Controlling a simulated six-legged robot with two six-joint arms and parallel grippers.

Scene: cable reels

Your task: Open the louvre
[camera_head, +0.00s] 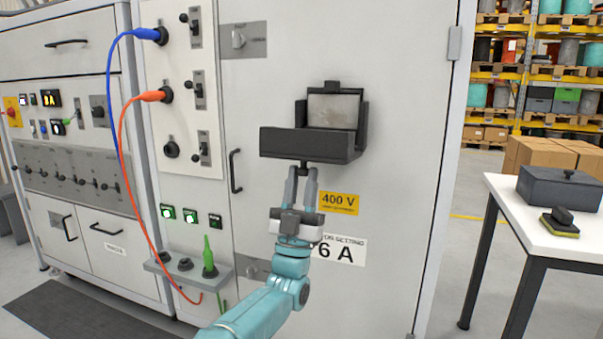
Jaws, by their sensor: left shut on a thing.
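The louvre (308,146) is a dark grey flap in a dark frame on the front of the light grey cabinet door. Its lower part stands out from the door, and a grey panel (333,110) shows behind and above it. My left gripper (302,170) is below the louvre, its fingers pointing up. It is shut on a small dark knob at the louvre's lower edge; the fingertips partly hide this knob. My right gripper is not in view.
A blue cable (115,90) and an orange cable (128,180) hang on the panel at left. A white table (545,215) with a dark lidded box (560,190) stands at right. A door handle (235,171) sticks out left of my gripper.

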